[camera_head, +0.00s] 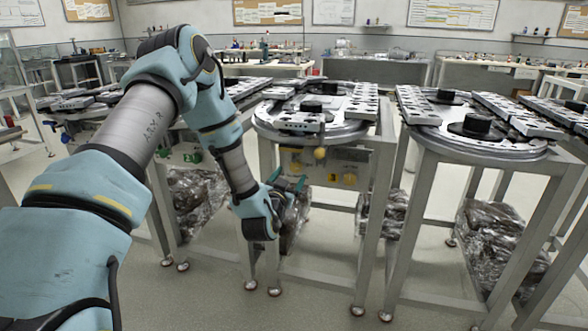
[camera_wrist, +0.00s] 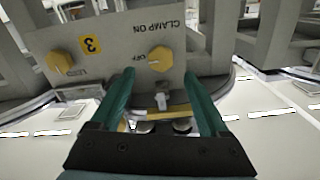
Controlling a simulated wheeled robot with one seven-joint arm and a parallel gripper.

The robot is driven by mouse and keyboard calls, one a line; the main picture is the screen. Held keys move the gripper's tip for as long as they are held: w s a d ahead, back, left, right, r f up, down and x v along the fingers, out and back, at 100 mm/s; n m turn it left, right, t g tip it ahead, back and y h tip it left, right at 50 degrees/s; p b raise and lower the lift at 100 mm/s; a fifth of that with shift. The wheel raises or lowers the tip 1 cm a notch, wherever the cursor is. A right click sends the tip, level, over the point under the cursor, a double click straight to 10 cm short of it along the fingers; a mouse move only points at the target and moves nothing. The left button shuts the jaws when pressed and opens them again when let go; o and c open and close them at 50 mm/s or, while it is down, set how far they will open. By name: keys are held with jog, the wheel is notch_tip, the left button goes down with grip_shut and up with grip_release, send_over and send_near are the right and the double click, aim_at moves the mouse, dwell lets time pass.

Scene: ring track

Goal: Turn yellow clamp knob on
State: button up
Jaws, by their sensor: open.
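The yellow clamp knob (camera_wrist: 161,58) is on a grey control panel (camera_wrist: 125,62), beside upside-down "CLAMP ON" and "OFF" lettering in the wrist view. Its pointer looks turned toward the OFF side. My gripper (camera_wrist: 158,76) is open, its two green fingers apart, with the knob showing between and just beyond their tips. No contact with the knob is visible. In the head view my gripper (camera_head: 288,184) is in front of the middle table's panel (camera_head: 322,166), at its left part.
A second yellow knob (camera_wrist: 60,62) is at the panel's left in the wrist view, beside a yellow "3" label (camera_wrist: 91,45). A small light-coloured fitting (camera_wrist: 161,102) is below the clamp knob. Ring-track tables (camera_head: 475,125) stand close on the right; table legs flank the panel.

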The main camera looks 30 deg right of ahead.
aim_at(296, 167)
jog(key=x, duration=0.5)
jog(key=shift+s, duration=0.1)
grip_shut()
dwell(0.6)
